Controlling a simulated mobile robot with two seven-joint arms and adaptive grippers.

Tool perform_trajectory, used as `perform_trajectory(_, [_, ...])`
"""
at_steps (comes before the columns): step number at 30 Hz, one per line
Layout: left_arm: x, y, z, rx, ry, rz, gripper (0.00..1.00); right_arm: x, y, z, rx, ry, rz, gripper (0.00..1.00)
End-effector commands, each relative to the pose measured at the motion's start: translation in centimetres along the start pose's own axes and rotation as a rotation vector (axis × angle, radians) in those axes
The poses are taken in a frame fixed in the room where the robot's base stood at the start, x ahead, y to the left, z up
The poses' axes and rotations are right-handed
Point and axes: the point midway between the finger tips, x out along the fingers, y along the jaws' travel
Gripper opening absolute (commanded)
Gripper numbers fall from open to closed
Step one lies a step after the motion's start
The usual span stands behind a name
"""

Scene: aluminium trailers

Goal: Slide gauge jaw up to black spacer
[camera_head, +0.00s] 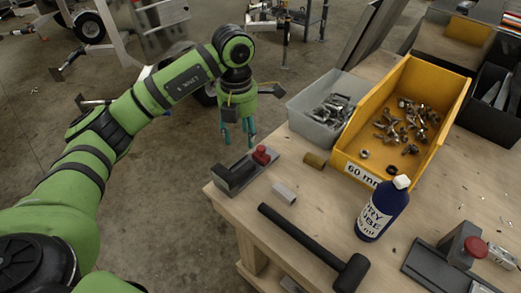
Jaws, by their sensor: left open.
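A dark grey gauge-like fixture (236,178) with a red knob (262,155) sits at the table's left corner. A second dark fixture (440,268) with a red knob (475,246) lies at the lower right. I cannot tell which is the gauge, or make out its jaw. A small black ring (392,170), possibly the black spacer, lies at the foot of the yellow bin. My left gripper (238,139) points down, open and empty, with teal fingers. It appears above and behind the left fixture, apart from it. My right gripper is not in view.
A yellow bin (440,130) of bolts and a grey bin (302,119) of metal parts stand behind. A blue bottle (375,217), a black mallet (310,245), a light block (284,193) and a brass cylinder (314,160) are on the wooden table (325,203).

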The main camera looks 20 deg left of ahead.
Motion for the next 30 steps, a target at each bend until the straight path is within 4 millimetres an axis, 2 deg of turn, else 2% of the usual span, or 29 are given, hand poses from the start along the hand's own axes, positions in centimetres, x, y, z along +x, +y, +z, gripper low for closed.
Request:
perform_trajectory(5, [1.1, 0.5, 0.9, 0.220, -0.071, -0.071, 0.50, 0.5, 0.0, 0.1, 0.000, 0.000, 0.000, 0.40])
perform_trajectory(12, [1.9, 1.4, 3.0, 0.614, -0.275, -0.144, 0.50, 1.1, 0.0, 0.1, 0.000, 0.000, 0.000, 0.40])
perform_trajectory(15, [2.0, 1.8, 3.6, 0.706, -0.335, -0.144, 0.50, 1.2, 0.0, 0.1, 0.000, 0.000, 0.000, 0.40])
perform_trajectory(20, [2.5, 1.7, 4.1, 0.759, -0.367, -0.143, 0.50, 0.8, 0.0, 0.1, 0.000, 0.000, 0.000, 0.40])
perform_trajectory(30, [6.9, 0.4, 5.4, 0.759, -0.365, -0.144, 0.50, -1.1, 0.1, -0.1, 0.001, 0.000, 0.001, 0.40])
